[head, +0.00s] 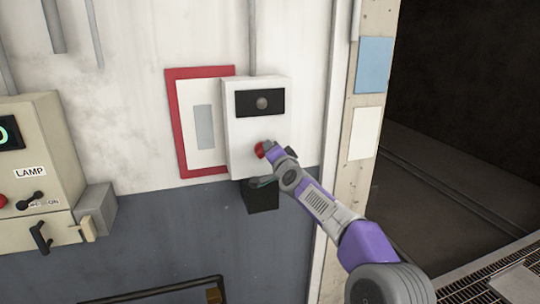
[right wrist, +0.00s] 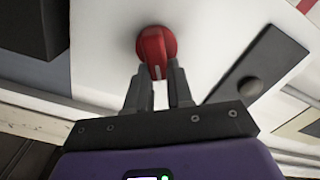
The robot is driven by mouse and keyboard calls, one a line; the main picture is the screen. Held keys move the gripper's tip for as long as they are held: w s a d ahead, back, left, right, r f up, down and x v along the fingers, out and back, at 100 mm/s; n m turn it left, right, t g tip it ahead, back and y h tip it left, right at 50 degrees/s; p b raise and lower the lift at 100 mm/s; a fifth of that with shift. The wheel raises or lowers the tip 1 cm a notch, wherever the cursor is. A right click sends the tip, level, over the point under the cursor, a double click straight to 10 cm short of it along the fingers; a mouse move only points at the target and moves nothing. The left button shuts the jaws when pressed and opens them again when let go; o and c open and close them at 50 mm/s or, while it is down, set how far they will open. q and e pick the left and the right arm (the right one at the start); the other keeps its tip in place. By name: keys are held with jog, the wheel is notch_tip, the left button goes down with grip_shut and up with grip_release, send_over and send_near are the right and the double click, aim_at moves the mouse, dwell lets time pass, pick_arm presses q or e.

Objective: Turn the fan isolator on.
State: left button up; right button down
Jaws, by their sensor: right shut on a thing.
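The fan isolator looks to be the white box (head: 235,130) on the wall. It has a red rotary knob (head: 260,150) and a black panel (head: 245,104) with a grey, unlit-looking round lamp (head: 262,103). My right gripper (head: 268,152) is at the knob and covers part of it. In the right wrist view, the two fingers (right wrist: 157,80) are closed on either side of the red knob (right wrist: 153,44), which has a pale mark on its grip. The black panel also shows in that view (right wrist: 262,70). My left gripper is not in view.
A red-bordered board (head: 174,120) hangs left of the box. A black box (head: 262,198) sits just below it. A beige control cabinet (head: 50,140) labelled LAMP stands at the far left. A dark rail opening (head: 460,130) lies to the right. A dark handrail (head: 150,291) runs low in front.

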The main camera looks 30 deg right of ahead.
jog(key=shift+d+f+m+b, duration=0.1)
jog(key=shift+f+m+b, duration=0.2)
jog(key=shift+m, duration=0.75)
jog(key=shift+d+f+m+b, duration=0.1)
jog(key=shift+m+b, duration=0.25)
jog(key=shift+m, duration=0.75)
jog(key=shift+f+m+b, duration=0.15)
jog(key=shift+m+b, duration=0.2)
jog(key=shift+m, duration=0.7)
jog(key=c, duration=1)
grip_release()
jog(key=shift+s, duration=0.2)
